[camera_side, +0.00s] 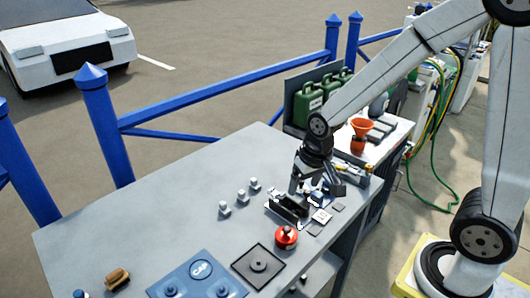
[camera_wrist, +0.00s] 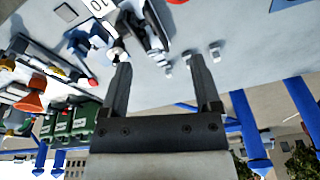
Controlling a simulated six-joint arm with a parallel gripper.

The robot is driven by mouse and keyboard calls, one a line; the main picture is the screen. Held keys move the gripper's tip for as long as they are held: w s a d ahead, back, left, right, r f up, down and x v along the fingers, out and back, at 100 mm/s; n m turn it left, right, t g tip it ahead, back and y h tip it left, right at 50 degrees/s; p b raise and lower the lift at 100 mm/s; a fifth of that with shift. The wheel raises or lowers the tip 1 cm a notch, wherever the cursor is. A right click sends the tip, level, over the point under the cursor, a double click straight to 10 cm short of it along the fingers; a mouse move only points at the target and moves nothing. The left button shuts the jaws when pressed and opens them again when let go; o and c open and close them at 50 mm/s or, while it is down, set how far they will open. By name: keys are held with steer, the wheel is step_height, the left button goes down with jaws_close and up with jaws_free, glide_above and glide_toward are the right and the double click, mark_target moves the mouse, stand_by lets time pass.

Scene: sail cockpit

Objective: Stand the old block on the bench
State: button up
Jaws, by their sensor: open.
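My gripper (camera_side: 316,187) is open over the right part of the grey bench (camera_side: 155,200). In the wrist view its two fingers (camera_wrist: 160,62) stand wide apart with nothing held between them. A black fitting with upright sides (camera_side: 288,207) is on the bench just below the gripper; it also shows beyond the left finger (camera_wrist: 150,28). A dark blue piece with pale parts (camera_wrist: 84,40) lies beside it. I cannot tell for sure which piece is the old block; the gripper partly hides this cluster in the side view.
Small pale fittings (camera_side: 242,196) stand in a row left of the black fitting. An orange funnel (camera_side: 361,125) and green cans (camera_side: 308,103) stand behind. The bench's left side is largely clear.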

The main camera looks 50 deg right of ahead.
steer(key=s+n, duration=0.3)
steer(key=s, duration=0.3)
steer(key=shift+a+f, duration=0.3)
steer(key=shift+f, duration=0.1)
